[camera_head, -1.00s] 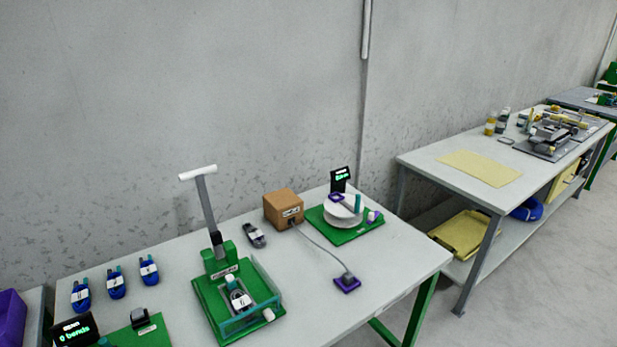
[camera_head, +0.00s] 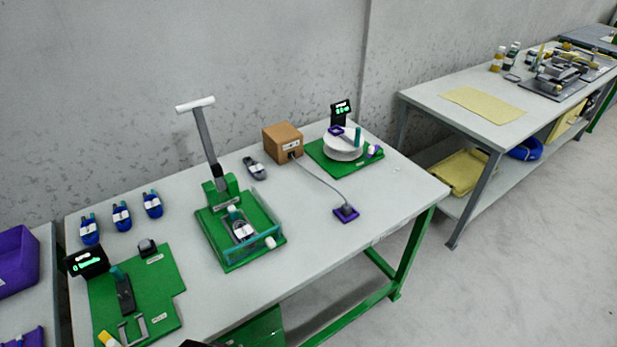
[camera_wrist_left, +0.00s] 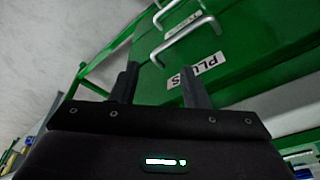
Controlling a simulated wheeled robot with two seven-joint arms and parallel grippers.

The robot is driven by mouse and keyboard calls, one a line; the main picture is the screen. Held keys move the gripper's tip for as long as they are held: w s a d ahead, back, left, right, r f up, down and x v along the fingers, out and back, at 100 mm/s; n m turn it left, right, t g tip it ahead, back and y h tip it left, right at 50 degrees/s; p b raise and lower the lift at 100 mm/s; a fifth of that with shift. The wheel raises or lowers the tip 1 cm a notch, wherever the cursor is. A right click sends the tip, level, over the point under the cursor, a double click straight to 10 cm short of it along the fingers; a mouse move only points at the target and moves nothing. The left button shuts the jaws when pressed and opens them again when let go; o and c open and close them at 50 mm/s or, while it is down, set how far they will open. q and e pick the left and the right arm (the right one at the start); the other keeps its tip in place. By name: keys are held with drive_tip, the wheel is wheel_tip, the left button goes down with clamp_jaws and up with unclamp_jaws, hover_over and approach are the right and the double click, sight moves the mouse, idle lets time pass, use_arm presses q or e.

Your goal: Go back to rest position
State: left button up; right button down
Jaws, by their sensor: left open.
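My left gripper (camera_wrist_left: 160,85) shows in the left wrist view with its two dark fingers apart and nothing between them. Beyond it is a green drawer front (camera_wrist_left: 235,40) with metal handles and a label partly reading "PLU". In the head view a small dark piece, which I cannot identify for certain, shows at the bottom edge; neither gripper is clearly visible there. On the grey table (camera_head: 330,265) stand a green press fixture (camera_head: 238,235) with a tall lever, and several blue cable items (camera_head: 122,217). None of these is near my left gripper in the wrist view.
A green board with a display (camera_head: 165,295) lies at the table's front left. A brown box (camera_head: 283,140) and a white reel on a green base (camera_head: 342,148) stand at the back. A second table (camera_head: 440,125) stands to the right. Open floor (camera_head: 520,260) lies at the right.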

use_arm(q)
drive_tip(key=s+f, duration=0.3)
drive_tip(key=f, duration=0.8)
drive_tip(key=s+a+f+g, duration=0.1)
drive_tip(key=s+a+f, duration=0.1)
drive_tip(key=s+f, duration=0.7)
drive_tip(key=s+a+f, duration=0.2)
drive_tip(key=s+f, duration=0.7)
drive_tip(key=s, duration=0.2)
drive_tip(key=shift+f+g, duration=0.4)
